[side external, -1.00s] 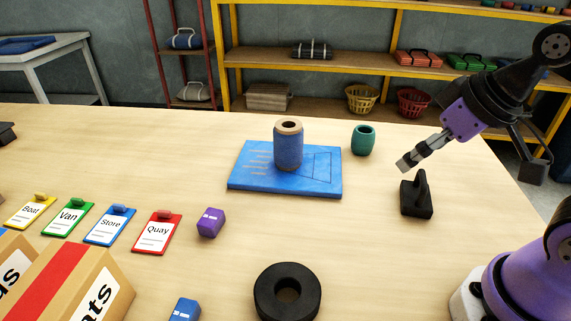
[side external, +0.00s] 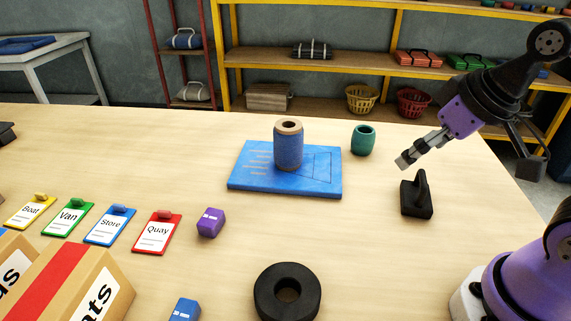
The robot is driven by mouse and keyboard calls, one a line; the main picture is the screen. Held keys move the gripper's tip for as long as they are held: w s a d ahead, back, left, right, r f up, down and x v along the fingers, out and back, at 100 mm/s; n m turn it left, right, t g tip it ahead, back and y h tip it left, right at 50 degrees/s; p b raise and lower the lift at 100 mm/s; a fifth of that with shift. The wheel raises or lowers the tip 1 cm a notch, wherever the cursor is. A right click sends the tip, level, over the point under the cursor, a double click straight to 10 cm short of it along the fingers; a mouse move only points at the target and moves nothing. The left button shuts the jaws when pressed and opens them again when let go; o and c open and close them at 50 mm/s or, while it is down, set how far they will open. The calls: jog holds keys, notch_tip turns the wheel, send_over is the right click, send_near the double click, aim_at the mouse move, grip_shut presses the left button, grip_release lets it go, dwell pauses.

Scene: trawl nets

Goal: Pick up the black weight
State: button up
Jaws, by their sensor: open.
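The black weight (side external: 417,197) stands on the table at the right, a dark block with an upright handle on top. My gripper (side external: 403,163) is above it and slightly to its left in the picture, tilted down to the left. The gripper is open and empty, apart from the weight. The gap between its fingers is hard to make out from this side. A black ring (side external: 287,291) also lies on the table at the front.
A teal pot (side external: 363,141) stands left of my gripper. A blue spool (side external: 288,147) stands on a blue board (side external: 250,182). A purple block (side external: 210,222), coloured label cards (side external: 157,232) and a cardboard box (side external: 85,286) are at the left. Table around the weight is clear.

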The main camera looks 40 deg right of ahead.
jog(key=w+d+f+m+g, duration=0.1)
jog(key=d+f+m, duration=0.1)
jog(key=d+m, duration=0.1)
jog(key=w+d+f+m+g, duration=0.1)
jog(key=d+f+m+g, duration=0.1)
jog(key=d+m, duration=0.1)
jog(key=w+d+f+m+g, duration=0.1)
jog(key=d+f+m+g, duration=0.1)
jog(key=d+m, duration=0.1)
jog(key=shift+d+m, duration=0.3)
jog(key=shift+d, duration=0.6)
send_over(417, 194)
jog(key=shift+m, duration=0.3)
notch_tip(417, 194, down, 5)
jog(key=shift+a+f, duration=0.1)
jog(key=shift+f, duration=2.85)
jog(key=c, duration=1.4)
